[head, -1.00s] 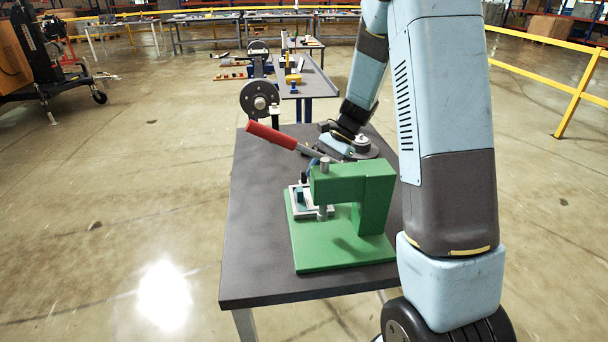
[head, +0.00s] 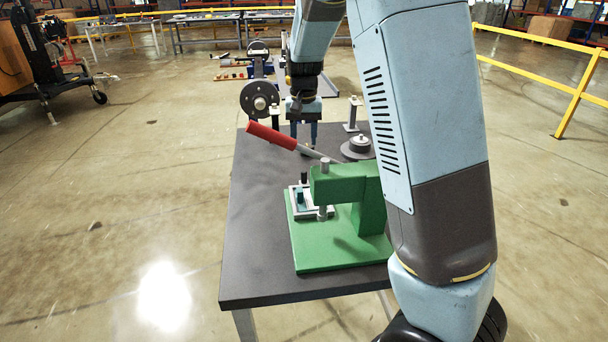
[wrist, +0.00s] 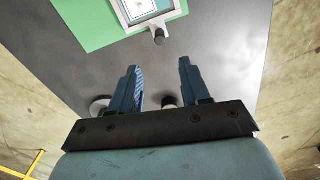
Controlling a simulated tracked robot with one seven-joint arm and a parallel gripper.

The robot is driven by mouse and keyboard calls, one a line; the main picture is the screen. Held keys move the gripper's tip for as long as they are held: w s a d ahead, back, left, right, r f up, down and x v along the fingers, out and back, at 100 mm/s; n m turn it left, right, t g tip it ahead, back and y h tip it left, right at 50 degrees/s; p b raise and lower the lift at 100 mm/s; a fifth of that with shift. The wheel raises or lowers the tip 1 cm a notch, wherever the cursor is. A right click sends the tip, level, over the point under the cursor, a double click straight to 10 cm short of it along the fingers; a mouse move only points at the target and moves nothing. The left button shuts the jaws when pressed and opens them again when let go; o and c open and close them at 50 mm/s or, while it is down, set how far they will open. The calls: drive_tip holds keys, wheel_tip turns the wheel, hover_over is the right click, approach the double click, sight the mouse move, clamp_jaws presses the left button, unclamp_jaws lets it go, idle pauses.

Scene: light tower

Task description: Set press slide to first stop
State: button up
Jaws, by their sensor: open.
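The green press (head: 338,184) stands on the dark table, with its red lever handle (head: 271,135) tilted up to the left. Its slide, a light frame (wrist: 146,26) around a teal block (head: 300,197), lies on the green base (wrist: 88,28) beside the ram. A dark upright knob (wrist: 159,37) stands at the slide's outer end; the head view also shows it (head: 304,178). My gripper (head: 303,151) points down beyond the press, open and empty. In the wrist view its fingertips (wrist: 158,62) are apart, with the knob ahead and between their lines, not touching it.
A round grey weight (head: 359,147) and a small post stand on the table behind the press. The lever handle reaches close to my gripper in the head view. The table's left side (head: 250,220) is clear.

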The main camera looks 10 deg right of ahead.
sight(304, 174)
wheel_tip(304, 174, down, 13)
drive_tip(key=shift+f, duration=0.1)
idle(0.4)
clamp_jaws()
idle(0.4)
